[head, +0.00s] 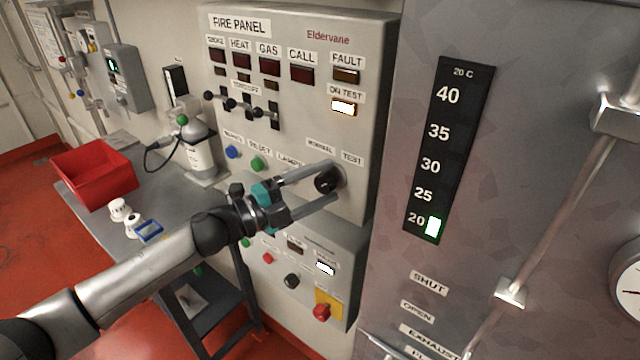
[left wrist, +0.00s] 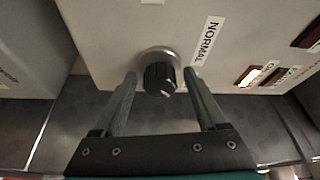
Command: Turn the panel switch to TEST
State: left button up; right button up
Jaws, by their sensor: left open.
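The panel switch is a black round knob (head: 327,180) on the lower right of the grey fire panel (head: 368,130), below the NORMAL label (head: 320,146) and the TEST label (head: 352,159). My left gripper (head: 333,182) is open, with one finger above and one below the knob. In the left wrist view, the knob (left wrist: 160,78) sits between the fingertips, with a gap visible beside each finger. A short pale mark on the knob points down and slightly right there; the NORMAL label (left wrist: 208,40) is up and right. The ON TEST lamp (head: 343,107) is lit. My right gripper is not in view.
Three toggles (head: 252,108) and coloured buttons (head: 257,163) sit left of the knob. A lower box (head: 345,250) has more buttons. A grey cabinet (head: 520,160) stands close on the right. A red bin (head: 95,172) stands on the table at left.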

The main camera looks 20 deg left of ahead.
pick_arm(q)
jog(key=b+v, duration=0.3)
jog(key=v, duration=1.2)
jog(key=shift+s+a, duration=0.1)
dwell(0.6)
